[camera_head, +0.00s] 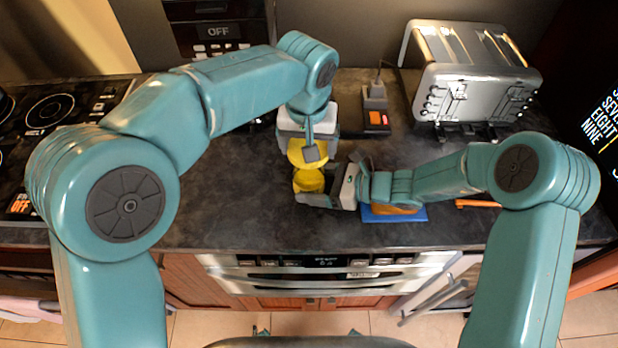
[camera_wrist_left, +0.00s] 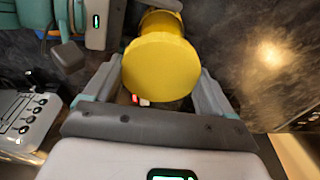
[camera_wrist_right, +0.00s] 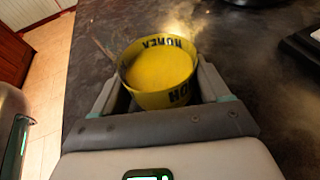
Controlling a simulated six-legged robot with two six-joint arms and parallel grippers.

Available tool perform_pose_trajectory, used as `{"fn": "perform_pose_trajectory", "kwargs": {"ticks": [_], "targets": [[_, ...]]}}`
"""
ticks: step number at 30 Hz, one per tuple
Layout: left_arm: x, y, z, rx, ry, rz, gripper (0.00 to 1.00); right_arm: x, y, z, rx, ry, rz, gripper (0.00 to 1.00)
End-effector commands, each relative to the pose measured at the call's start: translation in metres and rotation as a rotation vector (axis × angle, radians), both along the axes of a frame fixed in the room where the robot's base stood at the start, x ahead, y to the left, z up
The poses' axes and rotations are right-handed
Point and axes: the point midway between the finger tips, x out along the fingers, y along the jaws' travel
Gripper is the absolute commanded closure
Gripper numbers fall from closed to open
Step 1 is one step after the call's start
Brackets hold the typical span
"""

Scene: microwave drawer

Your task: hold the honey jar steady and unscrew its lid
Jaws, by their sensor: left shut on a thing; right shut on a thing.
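The yellow honey jar (camera_head: 309,181) stands over the counter near its front. In the right wrist view the jar (camera_wrist_right: 160,95) shows dark HONEY lettering and an uncovered top with yellow inside. My right gripper (camera_head: 325,190) is shut around the jar's sides from the right. The round yellow lid (camera_head: 298,157) is apart from the jar, above and slightly behind it. In the left wrist view the lid (camera_wrist_left: 160,68) sits between the fingers and partly hides the jar (camera_wrist_left: 160,22).
A silver toaster (camera_head: 470,80) stands at the back right. A small dark device with an orange light (camera_head: 377,117) is behind the right arm. A blue board (camera_head: 395,217) and an orange handle (camera_head: 478,203) lie right of the jar. Counter left of the jar is clear up to the stove (camera_head: 50,110).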

Motion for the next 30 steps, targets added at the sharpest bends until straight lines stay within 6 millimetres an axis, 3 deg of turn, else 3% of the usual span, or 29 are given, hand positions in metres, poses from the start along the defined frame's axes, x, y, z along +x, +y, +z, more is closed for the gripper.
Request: {"fn": "perform_pose_trajectory", "kwargs": {"ticks": [11,12,14,23,30], "targets": [[0.0,0.0,0.006,-0.001,-0.001,0.0,0.52,0.0,0.0,0.0,0.0,0.0,0.0,0.8],[0.0,0.0,0.006,-0.001,-0.001,0.0,0.52,0.0,0.0,0.0,0.0,0.0,0.0,0.18],[0.0,0.0,0.006,-0.001,-0.001,0.0,0.52,0.0,0.0,0.0,0.0,0.0,0.0,0.0],[0.0,0.0,0.006,0.0,0.0,0.0,0.52,-0.001,-0.006,0.002,0.0,-0.001,-0.002,0.0],[0.0,0.0,0.006,0.0,0.0,0.0,0.52,-0.014,-0.05,0.016,-0.001,-0.002,-0.006,0.0]]}}
